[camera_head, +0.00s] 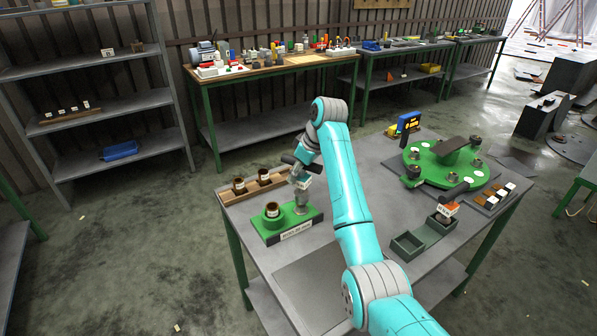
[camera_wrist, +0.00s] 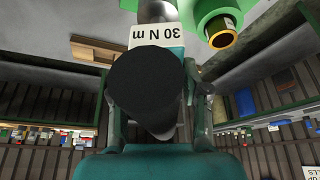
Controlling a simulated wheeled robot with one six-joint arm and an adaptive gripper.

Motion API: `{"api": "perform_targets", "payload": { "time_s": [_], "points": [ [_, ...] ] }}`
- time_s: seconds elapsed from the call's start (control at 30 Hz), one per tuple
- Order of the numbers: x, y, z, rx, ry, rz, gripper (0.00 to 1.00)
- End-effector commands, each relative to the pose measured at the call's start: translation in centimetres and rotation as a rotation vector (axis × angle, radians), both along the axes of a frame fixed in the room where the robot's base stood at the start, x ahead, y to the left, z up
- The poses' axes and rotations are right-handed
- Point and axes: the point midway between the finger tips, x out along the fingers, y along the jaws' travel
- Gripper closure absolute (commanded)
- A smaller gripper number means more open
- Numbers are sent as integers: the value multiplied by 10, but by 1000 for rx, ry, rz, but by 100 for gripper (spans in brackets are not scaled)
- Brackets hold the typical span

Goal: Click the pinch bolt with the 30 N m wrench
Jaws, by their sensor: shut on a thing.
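My gripper (camera_head: 304,160) is shut on the dark handle of the 30 N m wrench (camera_wrist: 150,80). In the wrist view the round black handle end fills the middle, with the "30 N m" label (camera_wrist: 155,36) beyond it. In the head view the wrench's white label (camera_head: 304,182) shows above the grey upright part (camera_head: 302,201) of the green fixture (camera_head: 272,232). The wrench head is at or near that part; I cannot tell if it touches the pinch bolt. The bolt itself is hidden. A brown-rimmed cup (camera_head: 272,211) stands on the fixture's left; it also shows in the wrist view (camera_wrist: 222,39).
A wooden rack (camera_head: 262,188) with two brown cups lies behind the fixture. The front of the table is clear.

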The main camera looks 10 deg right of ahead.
Motion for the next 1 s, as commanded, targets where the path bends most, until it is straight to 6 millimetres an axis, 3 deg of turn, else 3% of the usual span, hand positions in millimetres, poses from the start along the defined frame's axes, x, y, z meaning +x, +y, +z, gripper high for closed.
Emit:
{"api": "perform_targets", "payload": {
  "time_s": [0.6,1.0],
  "points": [
    [-6,3,-4,0,0,686,100],
    [-9,4,-6,-1,-2,907,100]
  ]
}}
